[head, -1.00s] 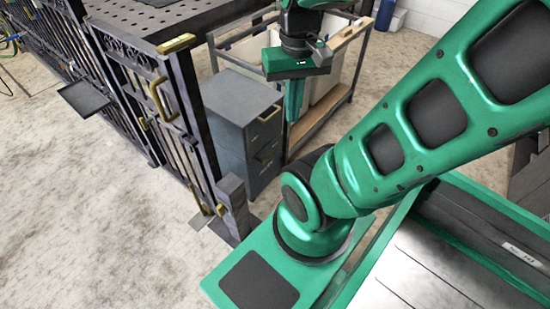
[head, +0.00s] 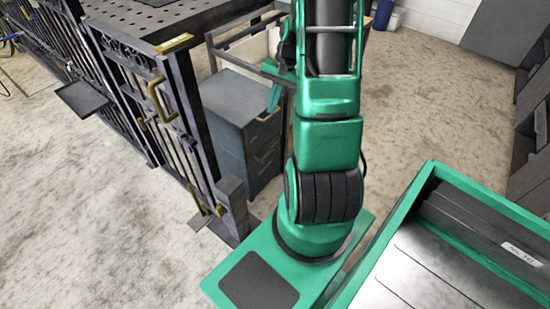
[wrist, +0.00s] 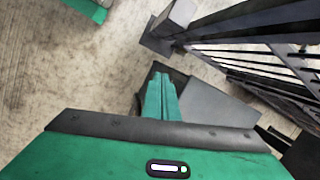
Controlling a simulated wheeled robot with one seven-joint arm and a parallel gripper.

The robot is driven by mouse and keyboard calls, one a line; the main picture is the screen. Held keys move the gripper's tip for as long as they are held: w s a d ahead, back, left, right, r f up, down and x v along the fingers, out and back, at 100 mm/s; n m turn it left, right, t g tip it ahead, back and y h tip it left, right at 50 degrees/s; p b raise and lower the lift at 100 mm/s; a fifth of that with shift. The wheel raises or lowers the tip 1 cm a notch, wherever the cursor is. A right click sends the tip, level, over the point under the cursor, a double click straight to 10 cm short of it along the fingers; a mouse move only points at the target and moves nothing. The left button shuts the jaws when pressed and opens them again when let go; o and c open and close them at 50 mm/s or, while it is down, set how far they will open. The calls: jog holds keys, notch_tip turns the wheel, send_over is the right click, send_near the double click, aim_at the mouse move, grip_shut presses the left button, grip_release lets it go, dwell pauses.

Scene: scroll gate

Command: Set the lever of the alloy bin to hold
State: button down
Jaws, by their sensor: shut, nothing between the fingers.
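I cannot make out a bin marked alloy or its lever in either view. My gripper (head: 274,97) is partly hidden behind my arm in the head view, with its green fingers beside the grey drawer cabinet (head: 228,98). In the wrist view my gripper (wrist: 160,82) shows its two green fingers together, with nothing between them. The cabinet's grey top (wrist: 222,103) lies beyond the fingers there; I cannot tell the gap.
A dark barred gate (head: 165,110) with brass handles stands left of the cabinet, ending at a grey post (head: 232,205). A metal-framed rack (head: 240,38) behind is largely hidden by my arm. Open floor (head: 90,210) lies at left and more at upper right.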

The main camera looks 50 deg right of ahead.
jog(key=w+d+f+m+t+y, duration=0.1)
jog(key=d+f+m, duration=0.15)
jog(key=f, duration=0.35)
jog(key=w+d+f+m+t+y, duration=0.1)
jog(key=d+f, duration=0.2)
jog(key=f, duration=0.3)
jog(key=m+t, duration=0.6)
jog(key=m, duration=0.3)
send_near(267, 156)
jog(key=s+r, duration=0.1)
jog(key=s+f+m+t+h, duration=0.3)
jog(key=f+m+t+h, duration=0.1)
jog(key=f+m, duration=0.4)
jog(key=shift+s+f+m+t, duration=0.35)
jog(key=shift+f+t, duration=0.15)
jog(key=shift+f, duration=0.45)
jog(key=shift+w, duration=0.15)
jog(key=d+x, duration=0.1)
jog(key=x, duration=0.9)
jog(key=shift+a+r, duration=0.25)
jog(key=shift+r, duration=0.4)
jog(key=shift+a+r, duration=0.2)
jog(key=shift+r, duration=0.45)
jog(key=shift+a+r, duration=0.25)
jog(key=shift+r, duration=0.45)
